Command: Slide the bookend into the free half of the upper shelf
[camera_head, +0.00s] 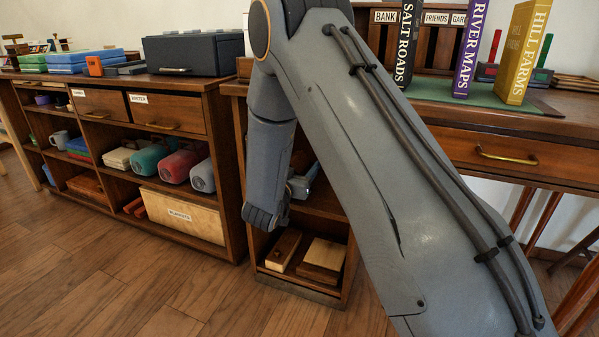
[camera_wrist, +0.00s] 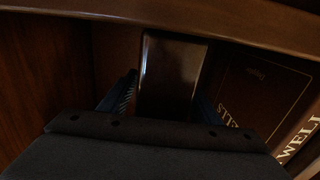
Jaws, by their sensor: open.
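In the wrist view a glossy dark brown block (camera_wrist: 170,68), which looks like the bookend, stands upright inside a dark wooden compartment. My gripper (camera_wrist: 165,100) is open, with one finger on each side of the block; whether either touches it is too dark to tell. To its right is a dark book with gold lettering (camera_wrist: 255,95). In the head view my arm reaches down to the small wooden shelf unit (camera_head: 236,190), at its upper shelf (camera_head: 325,200). My gripper is mostly hidden there behind my arm, and the bookend cannot be seen.
A wooden side wall (camera_wrist: 45,65) lies left of the block, and a shelf edge (camera_wrist: 180,15) crosses the top of the wrist view. Wooden boxes (camera_head: 322,258) sit on the lower shelf. A desk (camera_head: 540,130) with books stands right; a long cabinet (camera_head: 190,85) stands left.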

